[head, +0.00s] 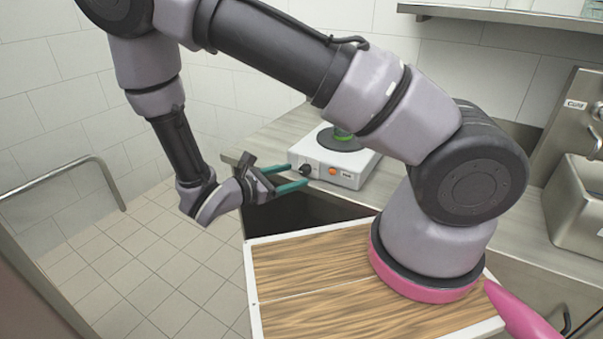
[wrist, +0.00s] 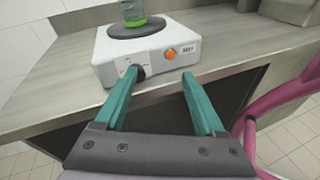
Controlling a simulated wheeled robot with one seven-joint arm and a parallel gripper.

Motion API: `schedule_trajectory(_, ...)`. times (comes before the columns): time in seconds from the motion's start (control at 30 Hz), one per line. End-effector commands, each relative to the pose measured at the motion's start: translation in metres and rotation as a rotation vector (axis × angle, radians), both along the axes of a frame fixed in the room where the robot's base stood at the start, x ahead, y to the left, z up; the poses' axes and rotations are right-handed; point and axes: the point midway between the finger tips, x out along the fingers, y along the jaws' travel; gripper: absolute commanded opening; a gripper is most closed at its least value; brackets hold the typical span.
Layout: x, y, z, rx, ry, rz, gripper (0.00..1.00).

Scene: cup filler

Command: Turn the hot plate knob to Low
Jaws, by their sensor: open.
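The white hot plate (head: 345,168) stands on the grey counter near its front edge. It also shows in the wrist view (wrist: 150,48). Its black knob (head: 305,170) is on the left of the front face, and in the wrist view the knob (wrist: 139,72) is partly hidden behind the left finger. I cannot read its setting. My gripper (head: 297,174) is open, with teal fingers pointing at the front face. In the wrist view the gripper (wrist: 158,82) has its left fingertip close to the knob and its right fingertip right of it; contact cannot be told.
An orange button (wrist: 171,54) sits right of the knob. A green object (wrist: 133,12) stands on the dark heating disc. The counter edge (wrist: 60,118) runs below the hot plate. A metal sink unit (head: 580,200) is at the right. Tiled floor lies open at the left.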

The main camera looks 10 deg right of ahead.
Motion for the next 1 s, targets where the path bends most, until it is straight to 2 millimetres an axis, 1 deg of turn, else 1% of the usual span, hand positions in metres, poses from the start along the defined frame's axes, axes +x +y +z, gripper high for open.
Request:
schedule_trajectory(0.03, -0.001, 0.005, -0.011, -0.062, 0.012, 0.066, 0.71)
schedule_trajectory(0.2, 0.000, 0.019, -0.036, -0.203, 0.032, 0.233, 0.71)
schedule_trajectory(0.3, 0.000, 0.024, -0.044, -0.248, 0.039, 0.288, 0.71)
schedule_trajectory(0.43, 0.002, 0.025, -0.048, -0.272, 0.041, 0.317, 0.71)
schedule_trajectory(0.57, 0.011, 0.016, -0.048, -0.274, 0.040, 0.316, 0.71)
schedule_trajectory(0.8, 0.043, -0.017, -0.048, -0.274, 0.041, 0.312, 0.71)
schedule_trajectory(1.0, 0.065, -0.039, -0.048, -0.272, 0.041, 0.314, 0.71)
